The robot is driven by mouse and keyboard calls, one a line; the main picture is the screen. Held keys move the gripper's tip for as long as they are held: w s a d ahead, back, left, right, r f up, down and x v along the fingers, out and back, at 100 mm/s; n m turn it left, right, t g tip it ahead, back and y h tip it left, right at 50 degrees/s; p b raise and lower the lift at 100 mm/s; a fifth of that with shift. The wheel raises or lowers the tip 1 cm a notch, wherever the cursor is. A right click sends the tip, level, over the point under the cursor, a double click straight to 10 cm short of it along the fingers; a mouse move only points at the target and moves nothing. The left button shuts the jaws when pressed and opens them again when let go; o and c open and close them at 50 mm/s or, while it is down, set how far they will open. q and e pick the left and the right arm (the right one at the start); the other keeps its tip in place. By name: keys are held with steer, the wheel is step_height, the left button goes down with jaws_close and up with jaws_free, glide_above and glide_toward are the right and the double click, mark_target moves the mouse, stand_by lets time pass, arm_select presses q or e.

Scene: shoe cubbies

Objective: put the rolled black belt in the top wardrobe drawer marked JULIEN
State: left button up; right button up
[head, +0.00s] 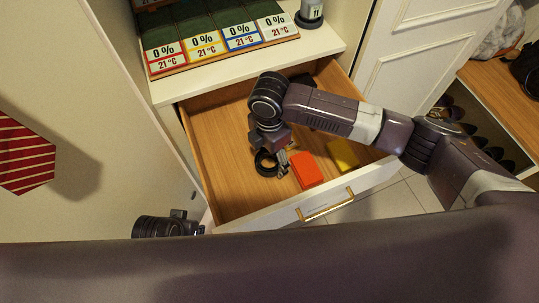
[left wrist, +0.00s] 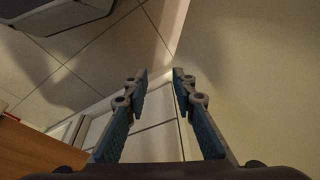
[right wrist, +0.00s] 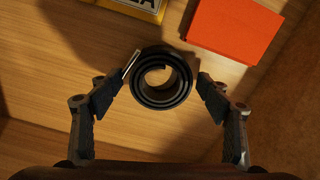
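The rolled black belt (right wrist: 148,97) lies as a coil between the fingers of my right gripper (right wrist: 163,78), over the wooden drawer floor. Small gaps seem to show at both fingertips, so the gripper looks open around it. In the head view the belt (head: 262,168) is a dark ring beside my right gripper (head: 283,164), inside the pulled-out drawer (head: 228,190). The drawer has a white front and a brass handle; no name on it is readable. I cannot tell whether the belt touches the floor. My left gripper (left wrist: 160,73) is open and empty, outside the drawer.
An orange-red box (head: 305,170) and a yellow item (head: 342,155) lie in the drawer, right of the belt. A shelf (head: 318,50) above holds a panel of percentage and temperature cards (head: 222,43). A red striped tie (head: 25,155) is at far left.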

mark_target(269, 159)
steer(key=shift+o, duration=0.4)
steer(key=shift+r, duration=0.25)
arm_select(q)
step_height(269, 159, down, 10)
steer(key=s+p, duration=0.2)
steer(key=p, duration=0.1)
steer(key=shift+s+g, duration=0.3)
steer(key=shift+s, duration=0.05)
arm_select(e)
step_height(269, 159, up, 12)
steer(key=shift+f, duration=0.1)
